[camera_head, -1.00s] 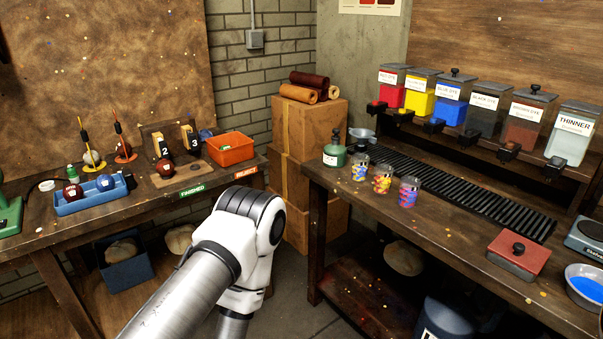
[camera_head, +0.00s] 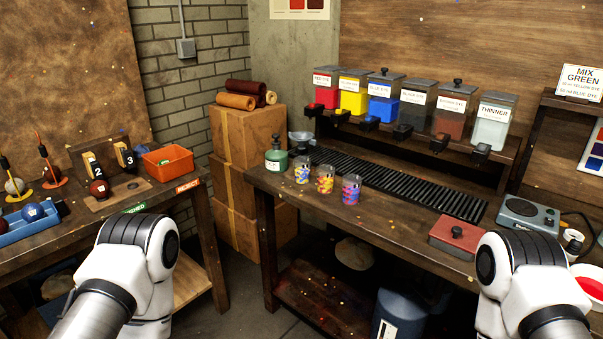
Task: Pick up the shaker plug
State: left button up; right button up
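I cannot make out the shaker plug for certain. A grey device (camera_head: 528,214) with a round dark top, possibly the shaker, stands at the right end of the right bench. A dark cable (camera_head: 578,216) runs behind it to the right; no plug end is clear. My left arm comes in at the lower left and my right arm at the lower right. Only their white joints show, and both grippers are out of view. My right arm covers part of the bench front near the device.
The right bench (camera_head: 400,222) holds a red lidded box (camera_head: 452,240), three patterned jars, a green bottle (camera_head: 276,156) and a black ribbed mat. Dye containers stand on a shelf behind. A dish with red contents sits at the right edge. Floor shows between the benches.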

aim_at(573, 249)
jog(key=z, duration=1.4)
